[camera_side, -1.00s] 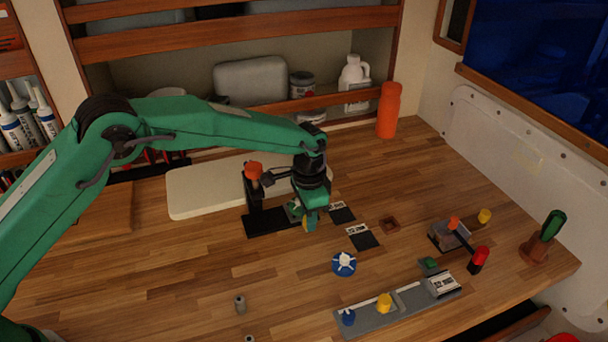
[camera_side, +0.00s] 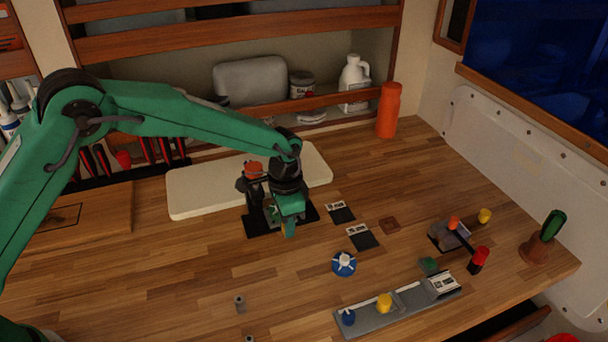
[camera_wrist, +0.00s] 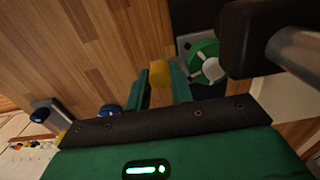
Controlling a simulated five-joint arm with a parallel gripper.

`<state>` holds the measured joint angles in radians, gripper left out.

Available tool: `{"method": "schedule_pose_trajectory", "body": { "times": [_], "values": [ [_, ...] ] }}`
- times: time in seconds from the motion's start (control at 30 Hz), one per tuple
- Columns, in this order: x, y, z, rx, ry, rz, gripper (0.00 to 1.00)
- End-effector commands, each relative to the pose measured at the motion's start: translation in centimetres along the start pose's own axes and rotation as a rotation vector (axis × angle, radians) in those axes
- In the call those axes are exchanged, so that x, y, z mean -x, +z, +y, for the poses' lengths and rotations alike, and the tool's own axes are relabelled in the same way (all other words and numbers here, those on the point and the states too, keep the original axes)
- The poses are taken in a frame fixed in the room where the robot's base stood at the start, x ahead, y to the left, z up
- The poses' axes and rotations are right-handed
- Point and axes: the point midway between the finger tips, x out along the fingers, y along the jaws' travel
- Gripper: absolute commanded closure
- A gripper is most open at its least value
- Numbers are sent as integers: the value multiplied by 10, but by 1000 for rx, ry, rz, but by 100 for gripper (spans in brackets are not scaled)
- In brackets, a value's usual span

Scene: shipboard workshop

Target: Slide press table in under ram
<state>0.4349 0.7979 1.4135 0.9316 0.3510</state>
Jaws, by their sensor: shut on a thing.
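The press (camera_side: 251,185) stands on a black base (camera_side: 257,226) towards the back, with an orange-red knob on top. My gripper (camera_side: 289,230) is down at the right part of that base, close beside the press column. In the wrist view my gripper (camera_wrist: 160,92) is shut on a yellow knob (camera_wrist: 159,74). A grey plate (camera_wrist: 183,47), likely the press table, carries a green round piece (camera_wrist: 203,58) with white spokes. A dark block and a pale metal cylinder (camera_wrist: 300,55) of the press overhang at the upper right. My gripper hides most of the table in the side view.
Two black pads with white labels (camera_side: 365,239) lie right of the press. A blue round piece (camera_side: 344,264) and a grey rail (camera_side: 402,306) with blue and yellow knobs lie in front. A pale board (camera_side: 195,193) lies behind. The front left of the bench is mostly clear.

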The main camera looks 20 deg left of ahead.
Motion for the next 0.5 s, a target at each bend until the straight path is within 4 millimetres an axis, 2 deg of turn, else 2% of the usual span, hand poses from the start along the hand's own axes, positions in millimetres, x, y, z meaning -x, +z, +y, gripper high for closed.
{"method": "schedule_pose_trajectory", "body": {
  "times": [0.2, 0.23, 0.27, 0.5],
  "values": [
    [2, -1, -1, 2, -2, 5, 98],
    [2, -1, -1, 2, -2, 5, 76],
    [2, -1, -1, 2, -2, 5, 70],
    [1, -1, 0, 1, -1, 3, 68]
  ]
}}
